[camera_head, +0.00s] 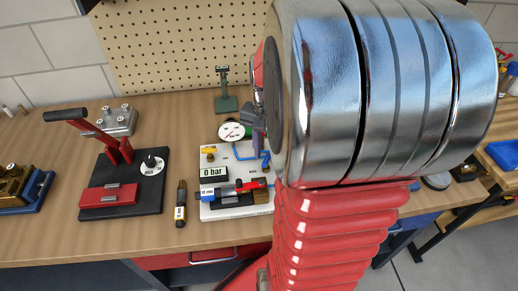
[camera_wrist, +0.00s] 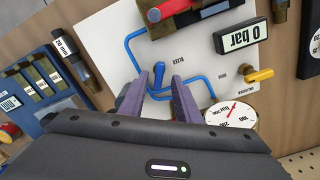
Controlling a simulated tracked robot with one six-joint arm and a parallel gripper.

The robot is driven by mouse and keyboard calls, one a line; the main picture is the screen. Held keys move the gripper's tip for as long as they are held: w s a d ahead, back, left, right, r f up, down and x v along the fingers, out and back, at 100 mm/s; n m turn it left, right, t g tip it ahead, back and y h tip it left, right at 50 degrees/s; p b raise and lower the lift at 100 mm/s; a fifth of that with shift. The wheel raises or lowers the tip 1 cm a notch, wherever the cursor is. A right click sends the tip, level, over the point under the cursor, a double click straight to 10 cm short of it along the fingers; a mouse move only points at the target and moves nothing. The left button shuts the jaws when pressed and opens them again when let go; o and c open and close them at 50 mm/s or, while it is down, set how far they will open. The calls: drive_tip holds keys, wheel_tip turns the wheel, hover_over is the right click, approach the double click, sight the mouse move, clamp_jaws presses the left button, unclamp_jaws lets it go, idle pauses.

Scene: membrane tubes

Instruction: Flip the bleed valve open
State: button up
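The bleed valve's blue lever (camera_wrist: 158,74) stands on the white board (camera_wrist: 110,50) in the wrist view, near the printed word BLEED. It also shows in the head view (camera_head: 266,160), close under my arm. My gripper (camera_wrist: 156,84) is open, with one dark finger on each side of the lever and a visible gap between them. I cannot tell whether either finger touches it. The valve's lower body is partly hidden by the fingers. In the head view, my gripper (camera_head: 254,134) is partly hidden behind my wrist.
A yellow isolator lever (camera_wrist: 260,75), a round gauge (camera_wrist: 230,114) and a "0 bar" display (camera_wrist: 241,37) sit near the bleed valve. Blue piping (camera_wrist: 131,51) runs across the board. A black press with a red lever (camera_head: 122,195) stands to the left in the head view.

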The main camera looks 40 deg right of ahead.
drive_tip(key=shift+f, duration=0.6)
drive_tip(key=shift+c, duration=0.6)
clamp_jaws()
drive_tip(key=shift+a, duration=0.15)
